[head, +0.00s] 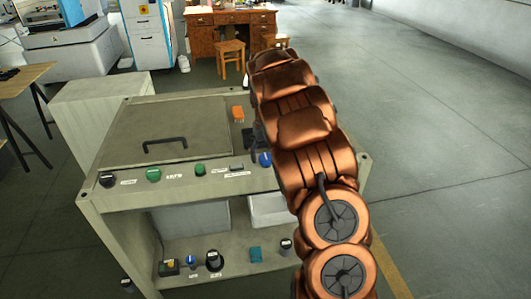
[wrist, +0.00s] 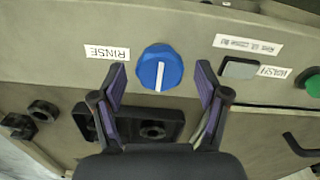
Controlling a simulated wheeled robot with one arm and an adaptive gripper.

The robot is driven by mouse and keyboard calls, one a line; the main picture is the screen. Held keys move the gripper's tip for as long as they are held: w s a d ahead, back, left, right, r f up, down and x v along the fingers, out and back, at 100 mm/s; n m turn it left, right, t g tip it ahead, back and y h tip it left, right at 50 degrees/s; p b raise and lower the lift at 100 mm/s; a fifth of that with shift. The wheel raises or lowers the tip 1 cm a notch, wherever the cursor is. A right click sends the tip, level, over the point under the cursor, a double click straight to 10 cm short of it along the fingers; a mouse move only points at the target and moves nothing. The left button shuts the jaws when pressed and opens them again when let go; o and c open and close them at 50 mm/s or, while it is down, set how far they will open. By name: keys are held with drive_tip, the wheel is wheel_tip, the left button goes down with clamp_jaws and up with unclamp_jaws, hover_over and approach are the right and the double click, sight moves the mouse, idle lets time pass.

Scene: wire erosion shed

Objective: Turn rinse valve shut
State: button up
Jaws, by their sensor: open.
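The rinse valve is a round blue knob (wrist: 160,69) with a white pointer line, beside an upside-down RINSE label (wrist: 107,53) in the wrist view. The line runs nearly upright in that picture, its lower end toward my gripper. My gripper (wrist: 162,80) is open, with one dark finger on each side of the knob's lower part. I see gaps between the fingers and the knob; whether the tips reach its height I cannot tell. In the head view the knob (head: 265,160) shows at the panel's right, partly covered by my copper arm, which hides most of the gripper.
The bench front carries a grey button (wrist: 239,68), a green knob (wrist: 313,86), another green knob (head: 153,174) and a black knob (head: 106,179). A lid with a black handle (head: 165,145) lies behind them. The lower shelf (head: 230,248) holds several small controls. Floor at right is clear.

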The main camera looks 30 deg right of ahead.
drive_tip(key=shift+f, duration=0.1)
drive_tip(key=c, duration=1.2)
drive_tip(key=shift+o, duration=0.2)
drive_tip(key=shift+m, duration=0.3)
drive_tip(key=m+b, duration=0.2)
drive_tip(key=shift+f+m, duration=0.1)
drive_tip(key=shift+m, duration=0.2)
drive_tip(key=m+b, duration=0.2)
drive_tip(key=m, duration=0.3)
drive_tip(key=shift+m, duration=0.3)
drive_tip(key=m+b, duration=0.1)
drive_tip(key=m, duration=0.8)
drive_tip(key=shift+b, duration=0.35)
